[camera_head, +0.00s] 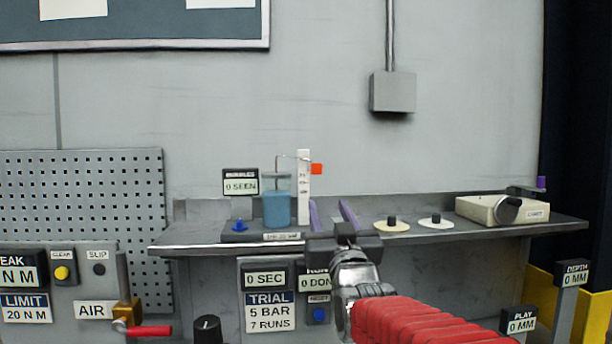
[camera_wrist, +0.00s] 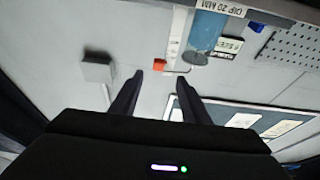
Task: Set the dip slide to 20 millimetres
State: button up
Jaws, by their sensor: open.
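The dip slide is a white upright scale (camera_head: 303,187) with an orange tab (camera_head: 317,169) near its upper part. A thin bent tube runs from it over a clear beaker of blue liquid (camera_head: 276,208). My gripper (camera_head: 331,213) is open and empty, below and right of the tab in the head view. In the tilted, upside-down wrist view, the tab (camera_wrist: 159,65) appears between and just beyond the fingertips (camera_wrist: 160,80), with no contact visible. A plate there reads DIP 20 MM (camera_wrist: 222,12). The DEPTH sign (camera_head: 575,274) reads 0 MM.
The shelf (camera_head: 450,231) also holds a blue knob (camera_head: 239,225), two discs with dark knobs (camera_head: 392,224) and a cream box with a black dial (camera_head: 507,210). A BUBBLES sign (camera_head: 240,182) reads 0 SEEN. A grey wall box (camera_head: 392,92) hangs above right; the wall between is clear.

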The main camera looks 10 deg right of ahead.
aim_at(317, 171)
jog(key=shift+w+r+t, duration=0.15)
jog(key=shift+r+t, duration=0.25)
jog(key=shift+r, duration=0.2)
jog(key=shift+x, duration=6.9)
jog(key=shift+f, duration=0.1)
jog(key=shift+c, duration=0.2)
grip_shut()
